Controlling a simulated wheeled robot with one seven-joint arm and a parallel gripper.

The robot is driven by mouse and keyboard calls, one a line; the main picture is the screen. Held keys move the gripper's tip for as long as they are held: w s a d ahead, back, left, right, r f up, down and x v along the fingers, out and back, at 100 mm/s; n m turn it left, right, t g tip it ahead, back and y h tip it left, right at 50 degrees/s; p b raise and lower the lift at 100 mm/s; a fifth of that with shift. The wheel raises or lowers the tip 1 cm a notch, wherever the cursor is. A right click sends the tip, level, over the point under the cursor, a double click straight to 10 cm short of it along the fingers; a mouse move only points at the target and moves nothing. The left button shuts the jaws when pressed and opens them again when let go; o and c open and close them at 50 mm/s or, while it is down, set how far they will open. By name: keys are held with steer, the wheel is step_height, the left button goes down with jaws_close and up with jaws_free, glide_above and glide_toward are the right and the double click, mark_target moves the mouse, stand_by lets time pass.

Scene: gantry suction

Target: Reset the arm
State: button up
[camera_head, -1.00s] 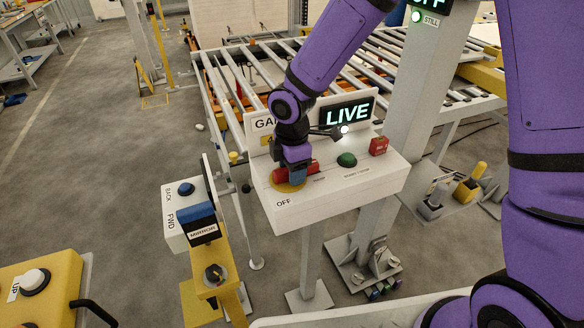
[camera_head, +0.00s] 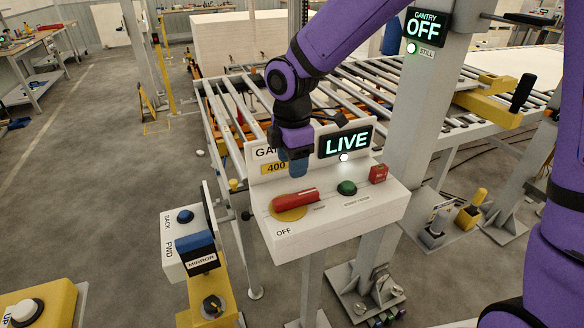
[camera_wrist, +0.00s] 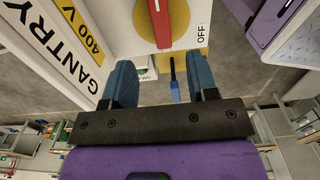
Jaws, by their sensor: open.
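My gripper (camera_head: 298,168) is open and empty, above and behind the red handle (camera_head: 294,198) on the white control box (camera_head: 330,222). The handle lies across a yellow round plate (camera_head: 283,214), beside the word OFF. In the wrist view my gripper (camera_wrist: 162,84) shows two blue fingers spread apart. The red handle (camera_wrist: 159,24) is beyond the fingertips, in line with the gap and apart from them. A lit LIVE sign (camera_head: 346,142) stands on the box's back panel. Part of the GANTRY 400 V label is hidden behind my arm in the head view.
A green button (camera_head: 347,188) and a red block (camera_head: 378,174) are on the same box. A yellow stand with a MIRROR label (camera_head: 202,262) is at left. A grey post (camera_head: 420,110) rises at right, with a GANTRY OFF sign (camera_head: 424,27). A roller conveyor (camera_head: 365,85) lies behind.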

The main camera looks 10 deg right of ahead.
steer(key=s+d+r+m+t+h, duration=0.1)
steer(key=s+d+r+m, duration=0.35)
steer(key=d+r, duration=0.2)
steer(key=s+d+r+m+t, duration=0.2)
steer(key=s+d+r+m, duration=0.1)
steer(key=d+r+m, duration=0.4)
steer(key=s+d+r+m+t+y, duration=0.1)
steer(key=s+d+r+m, duration=0.3)
steer(key=s+d+m, duration=0.6)
steer(key=s+t, duration=0.1)
steer(key=s, duration=0.2)
steer(key=shift+s+d+r, duration=0.15)
steer(key=shift+s+d, duration=0.1)
steer(key=shift+d, duration=0.1)
